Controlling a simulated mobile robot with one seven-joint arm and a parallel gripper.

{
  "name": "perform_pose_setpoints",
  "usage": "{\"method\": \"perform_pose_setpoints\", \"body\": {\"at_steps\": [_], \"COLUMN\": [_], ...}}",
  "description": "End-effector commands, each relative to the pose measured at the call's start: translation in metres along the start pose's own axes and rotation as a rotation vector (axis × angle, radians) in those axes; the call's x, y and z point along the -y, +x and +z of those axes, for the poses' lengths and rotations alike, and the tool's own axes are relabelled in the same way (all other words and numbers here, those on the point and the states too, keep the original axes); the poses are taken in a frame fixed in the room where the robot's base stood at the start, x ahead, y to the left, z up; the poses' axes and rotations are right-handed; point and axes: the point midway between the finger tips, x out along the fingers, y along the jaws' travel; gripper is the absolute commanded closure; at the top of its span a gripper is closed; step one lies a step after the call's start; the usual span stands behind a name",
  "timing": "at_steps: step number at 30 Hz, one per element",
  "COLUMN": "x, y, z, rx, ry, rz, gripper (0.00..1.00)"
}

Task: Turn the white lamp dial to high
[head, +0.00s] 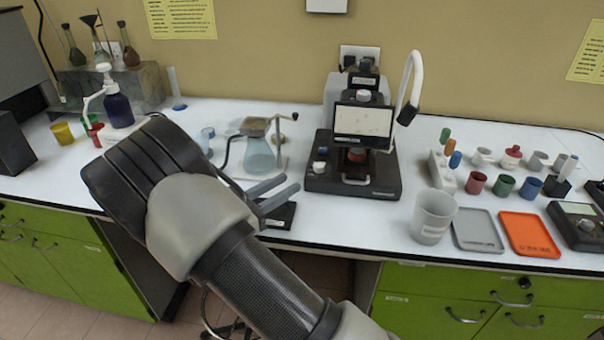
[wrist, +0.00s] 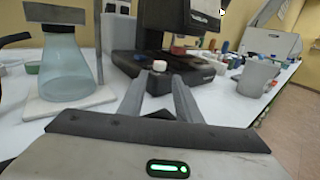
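A black instrument (head: 386,185) with a screen and a curved white lamp arm (head: 411,82) stands on the white bench. A small white dial (head: 319,167) sits on the left front of its base; it also shows in the wrist view (wrist: 159,66), beyond my fingers. Its setting is too small to read. My gripper (head: 291,184) is to the left of the instrument and a little short of the dial. In the wrist view my gripper (wrist: 159,78) is open and empty, its two fingers apart, with the dial roughly centred between them.
A flask (head: 260,155) on a white stand is just left of my gripper. A black flat device (head: 281,215) lies below the fingers at the bench edge. A grey beaker (head: 432,218), a grey tray (head: 477,231) and an orange tray (head: 529,235) are to the right.

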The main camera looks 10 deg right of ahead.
Motion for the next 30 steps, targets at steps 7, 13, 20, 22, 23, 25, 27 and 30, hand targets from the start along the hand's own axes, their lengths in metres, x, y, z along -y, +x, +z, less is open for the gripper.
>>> {"method": "perform_pose_setpoints", "body": {"at_steps": [7,13,20,22,23,25,27,30], "x": [-0.001,0.0,0.0,0.0,0.0,0.0,0.004,0.023], "y": [-0.04,-0.048,-0.048,-0.048,-0.048,-0.047,-0.043,-0.028], "z": [0.0,0.0,0.0,0.0,0.0,0.001,0.004,0.016], "rx": [0.001,0.002,0.001,0.001,0.001,0.0,-0.016,-0.087], "ry": [0.0,-0.001,0.0,0.0,0.0,0.001,0.016,0.08], "rz": [0.001,-0.002,-0.001,-0.001,-0.001,-0.003,-0.021,-0.099], "gripper": [0.69,0.69,0.69,0.69,0.69,0.69,0.69,0.69]}}
